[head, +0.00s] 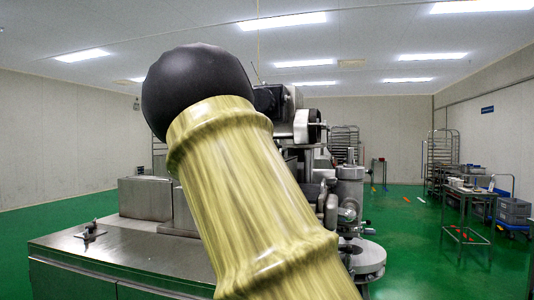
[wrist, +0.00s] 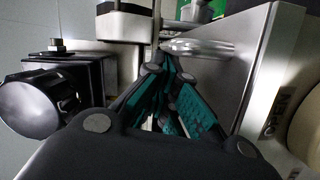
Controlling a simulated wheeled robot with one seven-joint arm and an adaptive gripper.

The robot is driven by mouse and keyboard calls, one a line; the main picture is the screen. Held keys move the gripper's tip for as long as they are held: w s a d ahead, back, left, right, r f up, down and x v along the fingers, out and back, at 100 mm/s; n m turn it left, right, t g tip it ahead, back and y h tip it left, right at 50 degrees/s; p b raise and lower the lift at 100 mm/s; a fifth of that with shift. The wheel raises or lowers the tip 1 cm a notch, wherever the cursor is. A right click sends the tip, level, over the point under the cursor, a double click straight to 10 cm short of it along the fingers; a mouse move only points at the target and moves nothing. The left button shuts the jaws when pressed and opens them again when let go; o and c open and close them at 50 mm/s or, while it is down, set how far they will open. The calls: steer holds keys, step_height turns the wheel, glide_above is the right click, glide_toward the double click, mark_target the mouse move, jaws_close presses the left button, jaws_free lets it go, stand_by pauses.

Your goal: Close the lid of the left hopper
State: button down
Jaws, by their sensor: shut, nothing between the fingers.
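In the wrist view my gripper (wrist: 166,78) has its dark, teal-padded fingers drawn together with nothing held between them. A flat bright metal panel (wrist: 250,70) stands close on the right of the fingers, with dark lettering on its face; I cannot tell for sure whether it is the left hopper's lid. A rounded metal bar (wrist: 198,47) lies just beyond the fingertips; contact cannot be judged. In the head view my arm covers the middle of the encrusting machine (head: 125,255), and neither my gripper nor the left hopper can be made out.
In the wrist view a dark cylinder (wrist: 35,104) on a black bracket is at the left. In the head view a metal box (head: 146,197) sits on the machine top. A work table (head: 466,194) and a rack (head: 441,160) stand at right. Green floor (head: 415,245) is open between.

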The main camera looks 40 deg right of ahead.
steer(key=shift+s+f, duration=0.1)
steer(key=shift+s, duration=0.05)
stand_by(0.5)
step_height(320, 180, up, 10)
stand_by(0.6)
steer(key=shift+a, duration=0.1)
